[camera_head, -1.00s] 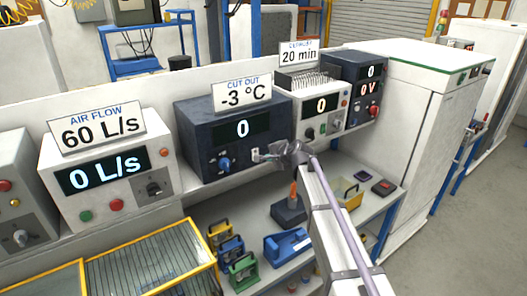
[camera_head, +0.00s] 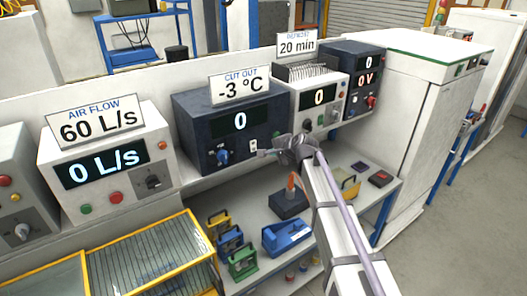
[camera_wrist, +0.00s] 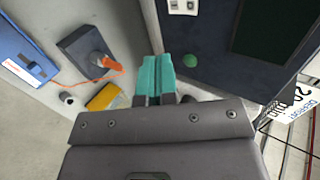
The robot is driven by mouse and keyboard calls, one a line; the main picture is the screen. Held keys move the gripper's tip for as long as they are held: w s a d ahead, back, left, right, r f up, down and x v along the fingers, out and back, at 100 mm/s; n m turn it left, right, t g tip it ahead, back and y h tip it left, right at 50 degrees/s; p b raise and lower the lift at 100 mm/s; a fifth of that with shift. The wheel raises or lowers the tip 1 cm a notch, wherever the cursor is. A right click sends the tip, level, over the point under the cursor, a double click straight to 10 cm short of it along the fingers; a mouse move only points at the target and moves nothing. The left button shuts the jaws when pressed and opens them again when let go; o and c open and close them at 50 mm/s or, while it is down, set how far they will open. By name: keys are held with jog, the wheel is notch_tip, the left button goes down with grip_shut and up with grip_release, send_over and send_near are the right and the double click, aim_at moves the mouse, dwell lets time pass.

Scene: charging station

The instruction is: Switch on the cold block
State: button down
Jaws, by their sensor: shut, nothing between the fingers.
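The cold block looks to be the dark blue-grey box (camera_head: 190,125) under the "CUT OUT -3 °C" sign (camera_head: 240,89). Its display (camera_head: 240,121) reads 0. Its front has a blue knob (camera_head: 222,156) and a small white switch (camera_head: 253,145). The switch shows at the top edge of the wrist view (camera_wrist: 183,6), and a green button (camera_wrist: 191,61) sits nearer my fingers. My gripper (camera_head: 264,153) is shut and empty, just below and right of the switch in the head view. In the wrist view its teal fingertips (camera_wrist: 156,73) are together, apart from the switch.
An air flow unit (camera_head: 100,165) stands left, and a white unit (camera_head: 318,110) under a "20 min" sign stands right. The shelf below holds a dark block with an orange handle (camera_head: 289,200), a blue case (camera_head: 288,240) and several coloured locks. A white cabinet (camera_head: 410,120) stands farther right.

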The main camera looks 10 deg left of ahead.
aim_at(254, 151)
jog(key=b+x, duration=0.2)
jog(key=x, duration=0.2)
jog(key=r+b+x, duration=0.1)
jog(key=b+x, duration=0.1)
jog(key=x, duration=0.3)
jog(key=a+b+x, duration=0.1)
jog(key=b+x, duration=0.1)
jog(key=x, duration=0.2)
jog(key=shift+w+r, duration=0.15)
jog(key=shift+w, duration=0.4)
jog(key=shift+a, duration=0.1)
